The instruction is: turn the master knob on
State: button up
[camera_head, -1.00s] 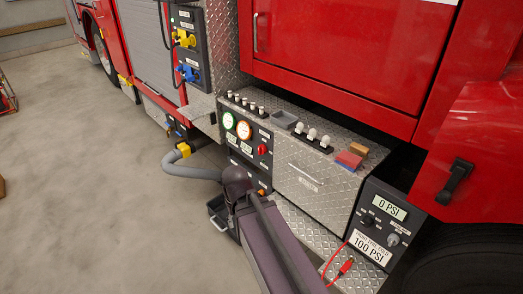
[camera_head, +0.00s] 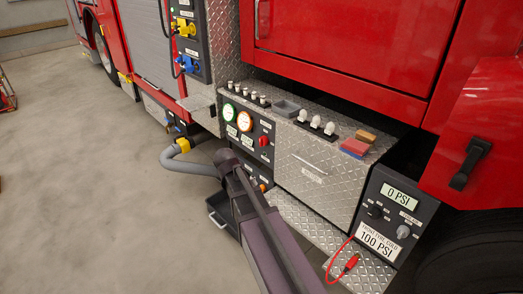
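A black pump panel (camera_head: 238,135) at the truck's side carries a green-ringed gauge, an orange-ringed gauge and a red knob (camera_head: 264,141). A second dark panel (camera_head: 385,197) at the right has a "0 PSI" display, a black knob (camera_head: 375,211) and a grey knob (camera_head: 403,231). The small labels are too small to read, so I cannot tell which knob is the master knob or how it is set. My arm reaches up from the bottom centre to just below the pump panel. My gripper's fingers do not show; they are hidden or out of frame.
A silver drawer front (camera_head: 318,175) lies between the panels. White-topped levers, a grey tray (camera_head: 286,109) and red and brown blocks (camera_head: 357,146) are on the ledge. A grey hose (camera_head: 190,167) and a red cable clip (camera_head: 351,263) are lower.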

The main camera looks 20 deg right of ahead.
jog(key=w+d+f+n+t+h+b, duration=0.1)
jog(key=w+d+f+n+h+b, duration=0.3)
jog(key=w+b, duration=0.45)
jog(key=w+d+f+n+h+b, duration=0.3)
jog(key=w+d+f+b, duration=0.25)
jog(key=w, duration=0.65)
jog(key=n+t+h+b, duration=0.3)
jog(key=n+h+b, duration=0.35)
jog(key=b, duration=0.85)
send_near(260, 142)
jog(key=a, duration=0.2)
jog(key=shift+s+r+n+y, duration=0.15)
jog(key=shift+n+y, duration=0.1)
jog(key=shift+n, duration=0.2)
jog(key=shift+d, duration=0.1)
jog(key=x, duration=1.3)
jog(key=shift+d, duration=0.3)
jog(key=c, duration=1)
